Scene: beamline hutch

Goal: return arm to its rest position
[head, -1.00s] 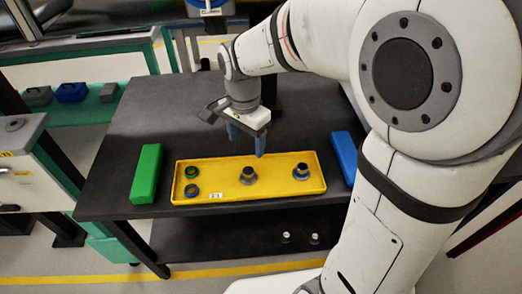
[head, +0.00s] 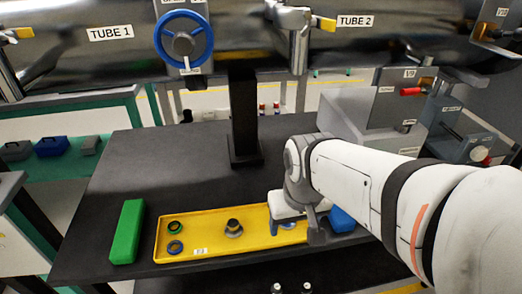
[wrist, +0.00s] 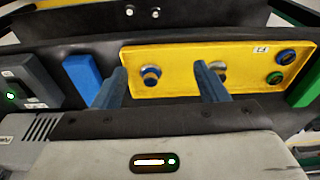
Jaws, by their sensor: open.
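My gripper (head: 284,224) hangs over the right part of the yellow tray (head: 205,249) in the head view. In the wrist view its two blue fingers (wrist: 162,84) are apart, with nothing between them. The tray holds a dark grey knob-like part (head: 233,228) on a grey base and two rings, a green-edged one (head: 175,228) and a blue-edged one (head: 175,247). A blue-ringed part (wrist: 151,75) shows in the wrist view near the left finger; my gripper hides it in the head view. My arm reaches in from the right.
A green block (head: 127,232) lies left of the tray and a blue block (head: 341,219) right of it, partly hidden by my arm. A dark post (head: 244,120) stands behind the tray. Steel tubes with a blue handwheel (head: 183,39) cross above. The table's left rear (head: 150,160) is bare.

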